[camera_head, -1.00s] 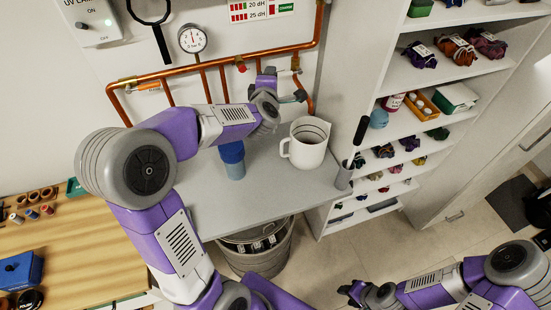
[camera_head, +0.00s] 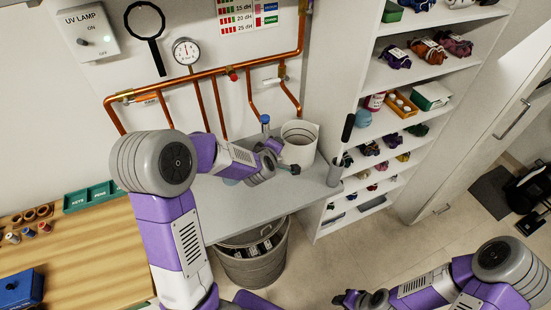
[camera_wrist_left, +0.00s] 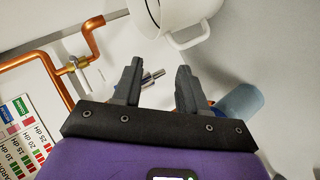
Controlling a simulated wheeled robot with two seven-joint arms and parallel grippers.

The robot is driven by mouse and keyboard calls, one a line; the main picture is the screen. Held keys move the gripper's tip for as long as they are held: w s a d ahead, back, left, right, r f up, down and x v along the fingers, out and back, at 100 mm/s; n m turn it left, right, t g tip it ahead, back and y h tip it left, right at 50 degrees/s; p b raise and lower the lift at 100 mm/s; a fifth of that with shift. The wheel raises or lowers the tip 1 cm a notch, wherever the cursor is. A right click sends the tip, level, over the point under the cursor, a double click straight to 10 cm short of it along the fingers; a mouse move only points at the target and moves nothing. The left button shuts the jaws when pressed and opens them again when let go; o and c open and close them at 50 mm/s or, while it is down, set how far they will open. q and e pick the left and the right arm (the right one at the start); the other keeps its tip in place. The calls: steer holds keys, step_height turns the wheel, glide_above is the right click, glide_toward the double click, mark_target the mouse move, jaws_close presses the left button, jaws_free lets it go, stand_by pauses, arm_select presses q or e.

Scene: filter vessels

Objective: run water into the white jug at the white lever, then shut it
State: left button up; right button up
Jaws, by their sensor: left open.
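The white jug (camera_head: 300,133) stands on the grey counter below the pipes, beneath the end of a bent copper pipe. It shows at the top of the left wrist view (camera_wrist_left: 172,12), handle towards my gripper. The white lever (camera_head: 270,81) sticks out to the left from a valve on the copper pipe. I see no clear water stream. My left gripper (camera_head: 284,158) is open and empty, just in front of the jug's lower left; its fingers (camera_wrist_left: 160,70) point towards the jug, apart from it. My right gripper (camera_head: 346,298) is low over the floor; its jaws are too small to read.
A blue cup (camera_wrist_left: 240,103) stands beside the left gripper, mostly hidden by my arm in the head view. A grey holder with a black-handled tool (camera_head: 347,128) is right of the jug. A bin (camera_head: 253,268) stands below the counter (camera_head: 305,198).

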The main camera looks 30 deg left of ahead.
arm_select(q)
steer(key=shift+s+d+f+m+g+h, duration=0.1)
steer(key=shift+s+d+f+m+g, duration=0.1)
steer(key=shift+f, duration=0.3)
steer(key=shift+s+d+f+m+g+h, duration=0.15)
steer(key=shift+d+f+m, duration=0.1)
steer(key=shift+f, duration=0.2)
steer(key=shift+s+d+f+m+g+h, duration=0.1)
steer(key=shift+s+d+f+m, duration=0.1)
steer(key=shift+f, duration=0.3)
